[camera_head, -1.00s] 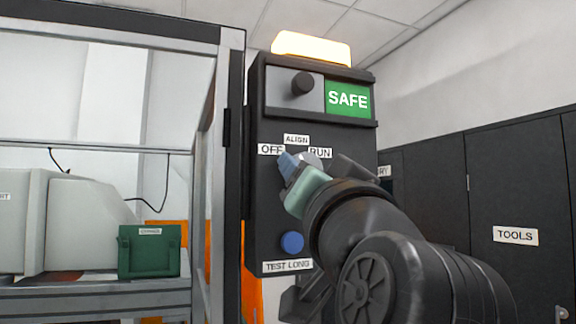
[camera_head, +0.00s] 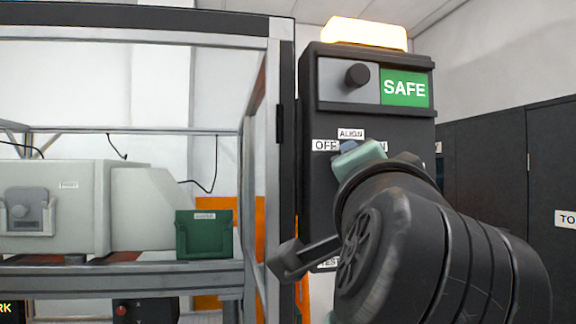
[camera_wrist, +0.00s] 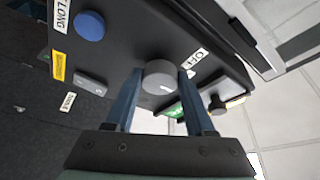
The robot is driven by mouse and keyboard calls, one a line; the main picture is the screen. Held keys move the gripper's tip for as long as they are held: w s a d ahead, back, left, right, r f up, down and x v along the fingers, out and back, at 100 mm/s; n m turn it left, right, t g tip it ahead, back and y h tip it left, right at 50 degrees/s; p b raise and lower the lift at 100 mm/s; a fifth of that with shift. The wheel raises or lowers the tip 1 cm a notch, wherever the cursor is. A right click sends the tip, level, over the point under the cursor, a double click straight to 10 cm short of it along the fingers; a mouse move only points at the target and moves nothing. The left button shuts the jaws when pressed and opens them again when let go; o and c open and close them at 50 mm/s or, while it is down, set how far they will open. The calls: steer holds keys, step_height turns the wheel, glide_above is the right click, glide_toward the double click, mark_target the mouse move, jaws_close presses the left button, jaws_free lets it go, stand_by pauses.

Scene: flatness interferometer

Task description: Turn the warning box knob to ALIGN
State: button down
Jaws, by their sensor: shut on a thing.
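The dark warning box (camera_head: 318,195) stands right of centre in the head view. Its OFF label (camera_head: 325,146) and ALIGN label (camera_head: 351,134) show, while RUN is mostly hidden behind my gripper (camera_head: 347,148). The grey round knob (camera_wrist: 161,76) shows in the wrist view between the two blue fingers of my gripper (camera_wrist: 160,74), which are shut on its sides. A small pale mark shows on the knob's face; which label it points to I cannot tell. In the head view the knob is hidden by my gripper.
The box also carries a black upper knob (camera_head: 357,75), a green SAFE sign (camera_head: 404,88) and a lit amber lamp (camera_head: 365,34). A blue button (camera_wrist: 90,26) shows in the wrist view. A framed enclosure (camera_head: 272,150) stands close on the left, dark cabinets (camera_head: 490,170) on the right.

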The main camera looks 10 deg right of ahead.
stand_by(0.3)
steer(key=shift+c, duration=1.3)
jaws_free()
steer(key=shift+f, duration=0.1)
